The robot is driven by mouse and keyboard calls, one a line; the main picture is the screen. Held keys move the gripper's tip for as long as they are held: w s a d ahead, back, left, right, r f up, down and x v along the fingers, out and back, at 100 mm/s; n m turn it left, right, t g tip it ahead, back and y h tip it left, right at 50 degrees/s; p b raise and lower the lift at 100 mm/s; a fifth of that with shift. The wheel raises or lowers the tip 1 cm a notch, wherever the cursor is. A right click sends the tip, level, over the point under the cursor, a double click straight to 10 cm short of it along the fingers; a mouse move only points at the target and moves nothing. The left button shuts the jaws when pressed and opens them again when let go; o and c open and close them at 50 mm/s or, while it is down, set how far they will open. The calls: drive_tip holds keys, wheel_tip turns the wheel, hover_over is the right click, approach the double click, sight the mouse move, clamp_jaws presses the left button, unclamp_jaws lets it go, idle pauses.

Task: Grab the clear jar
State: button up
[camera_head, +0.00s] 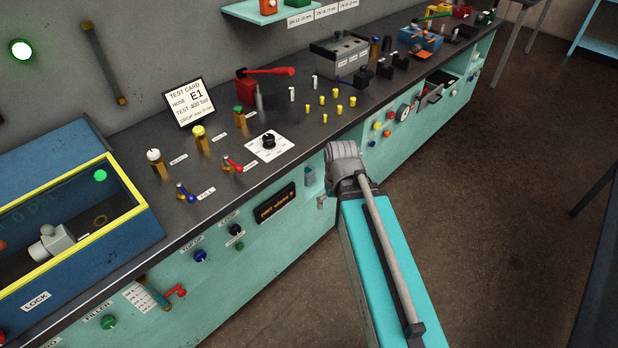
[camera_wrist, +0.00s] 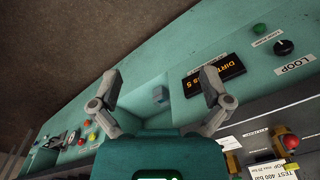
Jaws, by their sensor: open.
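A small pale grey-blue, see-through-looking piece, which looks like the clear jar (camera_head: 310,175), sits at the bench's teal front panel, just left of my arm's end. In the wrist view the jar (camera_wrist: 160,94) appears small, beyond and between my fingers, against the teal panel. My gripper (camera_wrist: 160,82) is open, with its two grey fingers spread wide and nothing between the tips. It is apart from the jar. In the head view my gripper is mostly hidden by my arm.
A black display with orange text (camera_head: 275,205) is on the panel left of the jar. Knobs (camera_head: 200,255) and an open drawer (camera_head: 431,95) line the front. Valves, a test card (camera_head: 189,102) and yellow fittings (camera_head: 322,101) stand on the bench top. The floor (camera_head: 470,190) beside the bench is clear.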

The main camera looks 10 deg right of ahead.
drive_tip(key=w+a+f+n+t+y+b, duration=0.2)
drive_tip(key=w+f+y+b, duration=0.1)
drive_tip(key=w+f+b, duration=0.55)
drive_tip(key=n+t+y+b, duration=0.5)
drive_tip(key=t+b, duration=0.5)
drive_tip(key=b, duration=2.1)
approach(312, 172)
drive_tip(key=shift+s+d, duration=0.1)
drive_tip(key=shift+d, duration=0.15)
drive_tip(key=shift+b+x, duration=1.05)
drive_tip(key=shift+x, duration=3.3)
drive_tip(key=shift+s+a, duration=0.1)
